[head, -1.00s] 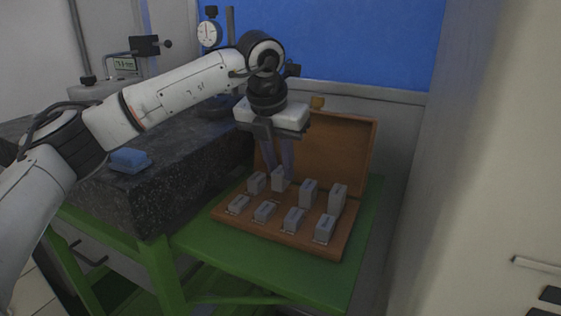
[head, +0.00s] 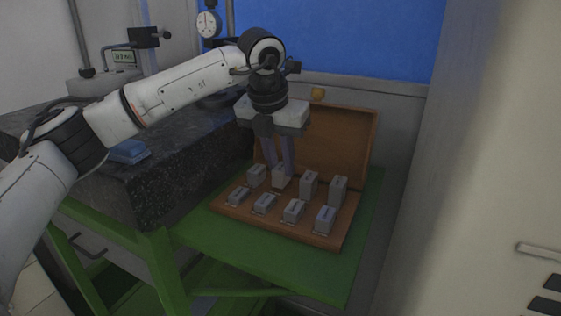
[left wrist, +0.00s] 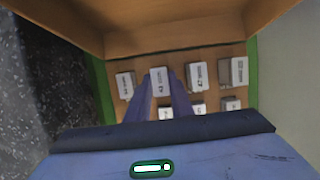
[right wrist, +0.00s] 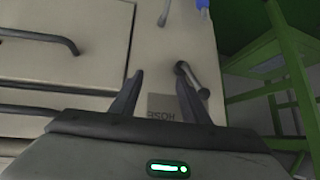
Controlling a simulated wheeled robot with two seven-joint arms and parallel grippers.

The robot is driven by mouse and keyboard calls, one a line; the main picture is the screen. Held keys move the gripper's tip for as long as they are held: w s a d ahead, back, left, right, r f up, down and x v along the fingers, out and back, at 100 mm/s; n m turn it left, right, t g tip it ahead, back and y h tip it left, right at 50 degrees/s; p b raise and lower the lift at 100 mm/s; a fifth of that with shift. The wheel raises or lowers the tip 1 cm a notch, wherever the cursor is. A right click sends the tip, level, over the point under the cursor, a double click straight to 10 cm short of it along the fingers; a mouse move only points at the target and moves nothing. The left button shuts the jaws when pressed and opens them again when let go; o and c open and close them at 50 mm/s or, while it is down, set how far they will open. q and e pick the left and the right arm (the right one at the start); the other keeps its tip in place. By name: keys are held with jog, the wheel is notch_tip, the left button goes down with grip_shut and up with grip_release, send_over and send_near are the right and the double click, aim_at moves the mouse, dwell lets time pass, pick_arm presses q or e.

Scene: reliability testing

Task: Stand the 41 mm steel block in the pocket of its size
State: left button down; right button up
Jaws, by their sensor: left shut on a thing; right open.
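The wooden case (head: 290,232) lies open on the green stand, with two rows of grey steel blocks. My left gripper (head: 278,162) points down into the back row and is shut on a steel block (head: 279,177), the second from the left. In the left wrist view this block (left wrist: 160,82) shows a printed label too small to read surely, between the two fingers. I cannot tell whether its foot is fully down in a pocket. The pocket under it is hidden. My right gripper (right wrist: 158,92) is open and empty, away from the case.
Neighbouring blocks (head: 309,185) stand close on both sides and in front of the held one. The raised lid (head: 335,140) is behind. A dark granite table (head: 190,165) with a blue pad (head: 128,151) is at left. A drawer cabinet (right wrist: 70,75) faces my right gripper.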

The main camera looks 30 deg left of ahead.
pick_arm(q)
jog(key=shift+f+b, duration=0.35)
jog(key=shift+f, duration=0.15)
jog(key=c, duration=1.5)
grip_release()
jog(key=shift+f, duration=0.1)
jog(key=v, duration=1)
jog(key=shift+s+r, duration=0.1)
jog(key=shift+r, duration=0.15)
